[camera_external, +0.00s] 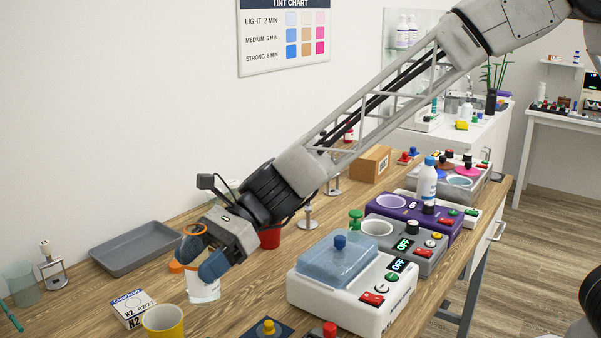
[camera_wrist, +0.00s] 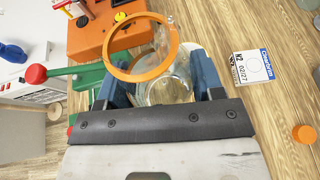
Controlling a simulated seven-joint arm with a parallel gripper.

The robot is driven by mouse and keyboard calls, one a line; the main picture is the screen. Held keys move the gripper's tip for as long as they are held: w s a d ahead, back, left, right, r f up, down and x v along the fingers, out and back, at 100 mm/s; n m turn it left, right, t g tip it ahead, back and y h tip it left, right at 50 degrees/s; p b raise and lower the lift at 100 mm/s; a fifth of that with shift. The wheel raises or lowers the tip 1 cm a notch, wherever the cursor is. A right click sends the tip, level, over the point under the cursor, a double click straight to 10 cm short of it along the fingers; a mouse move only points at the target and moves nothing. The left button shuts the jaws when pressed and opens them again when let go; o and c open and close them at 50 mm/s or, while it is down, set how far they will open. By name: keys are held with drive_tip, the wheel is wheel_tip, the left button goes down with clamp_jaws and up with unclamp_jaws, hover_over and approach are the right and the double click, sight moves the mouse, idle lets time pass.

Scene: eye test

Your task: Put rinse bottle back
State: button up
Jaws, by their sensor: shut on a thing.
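My gripper (camera_external: 202,258) is shut on a clear jar with an orange rim (camera_external: 204,291). The jar's lower part looks white in the outside view. In the wrist view, the jar (camera_wrist: 166,88) sits between my two blue fingers (camera_wrist: 160,82), its open orange rim pointing away from the palm. I cannot tell whether the jar is clear of the table. A white bottle with a blue cap (camera_external: 428,180) stands upright among the devices at the right, apart from my gripper. No name on either vessel is readable, so I cannot tell which is the rinse bottle.
An orange cap (camera_external: 176,266) lies beside the jar. A labelled box (camera_external: 133,309) and a yellow cup (camera_external: 163,321) stand in front. A grey tray (camera_external: 147,246) lies behind. A clear-lidded white device (camera_external: 340,300) and other devices fill the right. A red cup (camera_external: 270,238) stands behind my gripper.

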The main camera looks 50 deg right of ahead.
drive_tip(key=w+d+t, duration=0.1)
drive_tip(key=w+d, duration=0.2)
drive_tip(key=d, duration=0.7)
drive_tip(key=w+d+f+m, duration=0.1)
drive_tip(key=w+d, duration=0.2)
drive_tip(key=d, duration=0.6)
drive_tip(key=shift+w+d+m+t, duration=0.25)
drive_tip(key=shift+d+m+t, duration=0.05)
drive_tip(key=shift+d+t, duration=0.1)
drive_tip(key=shift+f, duration=0.1)
wheel_tip(320, 180, down, 6)
drive_tip(key=shift+f, duration=0.15)
drive_tip(key=shift+f, duration=1.8)
drive_tip(key=shift+f, duration=0.15)
drive_tip(key=o, duration=1)
